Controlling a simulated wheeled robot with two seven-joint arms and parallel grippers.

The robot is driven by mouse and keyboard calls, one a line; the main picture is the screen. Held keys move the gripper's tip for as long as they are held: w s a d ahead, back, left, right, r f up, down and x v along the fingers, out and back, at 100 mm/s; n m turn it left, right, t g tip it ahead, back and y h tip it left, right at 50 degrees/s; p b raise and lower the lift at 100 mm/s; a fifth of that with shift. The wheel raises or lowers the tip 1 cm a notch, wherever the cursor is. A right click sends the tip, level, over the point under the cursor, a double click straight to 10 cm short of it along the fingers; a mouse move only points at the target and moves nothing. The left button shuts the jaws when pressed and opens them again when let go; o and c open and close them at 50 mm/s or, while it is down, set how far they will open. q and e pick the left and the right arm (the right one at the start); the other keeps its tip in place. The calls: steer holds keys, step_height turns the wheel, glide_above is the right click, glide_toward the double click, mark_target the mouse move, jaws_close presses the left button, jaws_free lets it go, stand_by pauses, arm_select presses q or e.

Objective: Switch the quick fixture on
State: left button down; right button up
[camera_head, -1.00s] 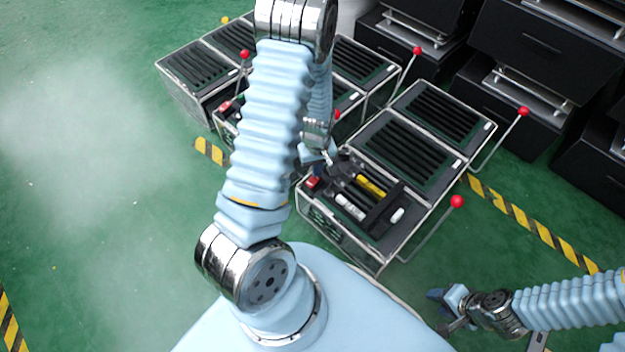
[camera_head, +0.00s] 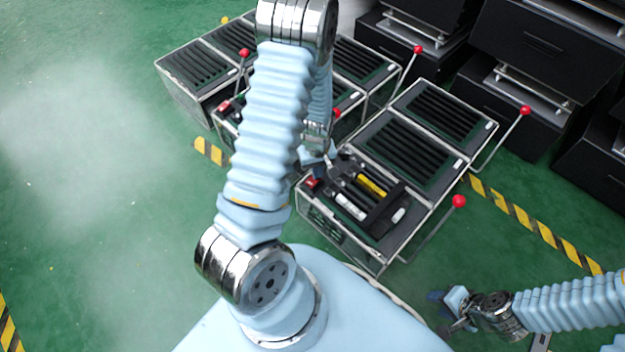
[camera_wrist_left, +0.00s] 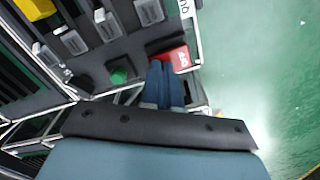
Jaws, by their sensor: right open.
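A black-topped fixture box in a metal frame (camera_head: 320,232) stands in front of me. On its near panel are a red rocker-like switch (camera_head: 312,183), a yellow part (camera_head: 371,186) and white parts (camera_head: 350,206). The red switch, with white marks, also shows in the left wrist view (camera_wrist_left: 172,59). My left gripper (camera_wrist_left: 164,68) is over the panel, its two blue fingers side by side and shut, with tips right at the red switch; I cannot tell whether they touch it. A green button (camera_wrist_left: 119,73) is beside them. My right gripper (camera_head: 447,312) is open, low at the right, away from the box.
A lever with a red ball (camera_head: 459,201) stands at the box's right side; another (camera_head: 525,111) is further back. A similar box (camera_head: 190,72) is behind my left arm. Black cabinets (camera_head: 530,45) fill the back right. Green floor (camera_head: 90,190) is clear at left.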

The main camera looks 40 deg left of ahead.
arm_select(q)
steer(key=shift+f, duration=0.2)
step_height(320, 180, up, 7)
steer(key=p, duration=0.6)
steer(key=shift+r, duration=0.1)
stand_by(0.4)
steer(key=s+d+f+m+h+p, duration=0.1)
steer(key=s+d+m, duration=0.3)
steer(key=d, duration=0.7)
steer(key=s+d+f+m+h+p, duration=0.1)
steer(key=s+d+m+h, duration=0.2)
steer(key=d, duration=0.8)
steer(key=shift+s+d+f+m+t+p, duration=0.25)
steer(key=shift+s+m+t+p, duration=0.15)
steer(key=shift+s+m, duration=0.75)
